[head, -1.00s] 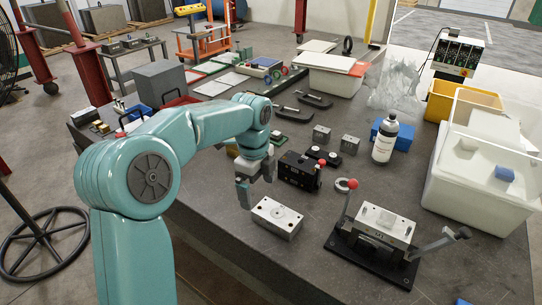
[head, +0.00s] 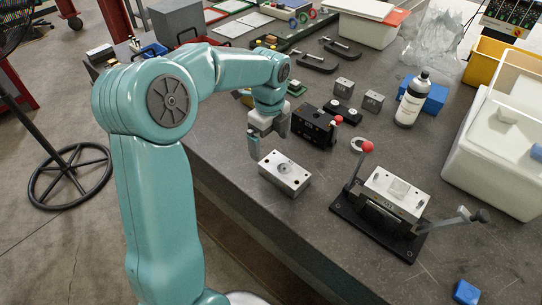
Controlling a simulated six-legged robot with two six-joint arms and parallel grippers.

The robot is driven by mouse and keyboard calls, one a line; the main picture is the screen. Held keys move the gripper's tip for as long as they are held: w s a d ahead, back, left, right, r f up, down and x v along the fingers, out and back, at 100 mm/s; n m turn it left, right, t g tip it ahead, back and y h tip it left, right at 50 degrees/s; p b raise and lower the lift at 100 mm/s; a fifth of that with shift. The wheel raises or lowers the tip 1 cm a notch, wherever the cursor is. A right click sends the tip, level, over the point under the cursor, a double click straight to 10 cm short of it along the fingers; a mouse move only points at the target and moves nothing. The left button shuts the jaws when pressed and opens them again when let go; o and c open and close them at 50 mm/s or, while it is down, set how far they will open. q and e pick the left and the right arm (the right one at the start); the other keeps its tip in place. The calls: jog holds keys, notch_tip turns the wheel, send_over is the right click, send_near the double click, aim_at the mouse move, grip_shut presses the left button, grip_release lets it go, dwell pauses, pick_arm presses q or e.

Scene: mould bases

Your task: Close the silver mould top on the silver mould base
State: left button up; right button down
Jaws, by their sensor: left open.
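A loose silver block (head: 285,174), which looks like the silver mould top, lies flat on the dark table near its front edge. It has a round feature in its upper face and small holes near the corners. Another silver block (head: 397,192), which looks like the silver mould base, sits on a black plate (head: 374,232) to the right, between two clamp levers. My left gripper (head: 268,141) is open and empty, fingers pointing down, just above and behind the loose block's left end, apparently not touching it. My right gripper is not in view.
A black block (head: 314,124) stands behind the loose silver block. A red-knobbed lever (head: 359,163) rises beside the black plate, and a grey lever (head: 455,219) sticks out right. A bottle (head: 411,99), white bin (head: 495,165) and blue block (head: 466,292) stand right. Front-right table is mostly clear.

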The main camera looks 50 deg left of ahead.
aim_at(270, 158)
pick_arm(q)
notch_tip(270, 158, down, 8)
jog(key=shift+d, duration=0.1)
jog(key=c, duration=1.7)
jog(key=shift+r+p, duration=1.45)
jog(key=shift+r, duration=0.15)
jog(key=shift+w, duration=0.1)
